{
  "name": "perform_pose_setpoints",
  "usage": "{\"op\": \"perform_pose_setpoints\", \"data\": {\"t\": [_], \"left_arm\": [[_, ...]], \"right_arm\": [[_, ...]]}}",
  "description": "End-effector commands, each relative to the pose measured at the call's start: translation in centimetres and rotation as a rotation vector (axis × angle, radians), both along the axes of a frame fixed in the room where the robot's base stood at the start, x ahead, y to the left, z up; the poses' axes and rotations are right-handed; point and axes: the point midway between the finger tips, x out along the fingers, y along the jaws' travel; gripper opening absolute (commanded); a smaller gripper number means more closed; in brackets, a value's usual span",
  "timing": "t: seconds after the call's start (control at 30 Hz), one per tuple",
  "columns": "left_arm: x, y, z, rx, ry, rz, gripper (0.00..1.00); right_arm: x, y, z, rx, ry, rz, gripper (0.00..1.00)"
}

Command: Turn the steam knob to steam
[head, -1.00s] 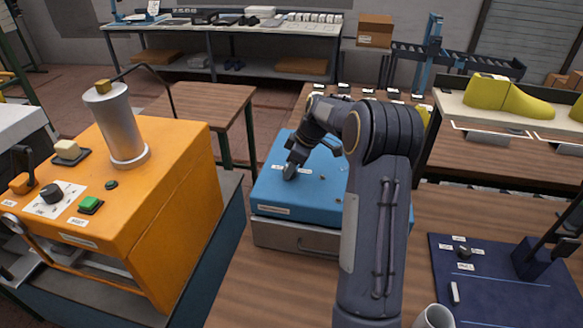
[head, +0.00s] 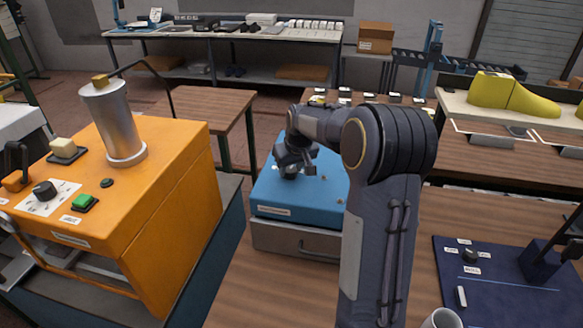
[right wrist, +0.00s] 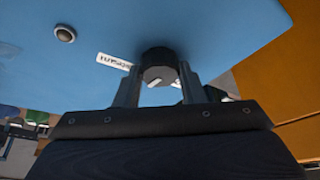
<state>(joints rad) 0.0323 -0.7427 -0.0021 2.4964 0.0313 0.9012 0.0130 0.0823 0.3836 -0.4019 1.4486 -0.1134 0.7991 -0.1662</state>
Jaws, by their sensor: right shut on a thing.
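The blue box (head: 270,197) with a grey drawer front stands on the wooden table in the middle of the head view. Its dark round knob, the steam knob (right wrist: 158,62), shows in the right wrist view with a pale pointer mark and a white label beside it. My right gripper (head: 290,168) reaches down onto the box top. In the right wrist view its two fingers (right wrist: 160,85) stand on either side of the knob and are shut on it. In the head view the gripper mostly hides the knob. My left gripper is not in view.
An orange machine (head: 180,190) with a black knob (head: 45,190), a green button (head: 84,201) and a silver cylinder (head: 115,120) stands at left. A white cup (head: 442,319) stands near the front edge.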

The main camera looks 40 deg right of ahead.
Motion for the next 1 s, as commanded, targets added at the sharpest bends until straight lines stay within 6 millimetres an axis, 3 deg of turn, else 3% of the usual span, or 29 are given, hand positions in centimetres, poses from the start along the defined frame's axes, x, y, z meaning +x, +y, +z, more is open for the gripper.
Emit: {"op": "perform_pose_setpoints", "data": {"t": [0.6, 1.0], "left_arm": [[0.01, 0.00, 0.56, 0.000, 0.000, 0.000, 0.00], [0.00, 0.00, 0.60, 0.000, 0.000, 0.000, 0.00]], "right_arm": [[0.23, 0.26, 0.14, -0.001, -0.002, -0.510, 0.14], [0.26, 0.29, 0.10, 0.001, -0.002, -0.640, 0.14]]}}
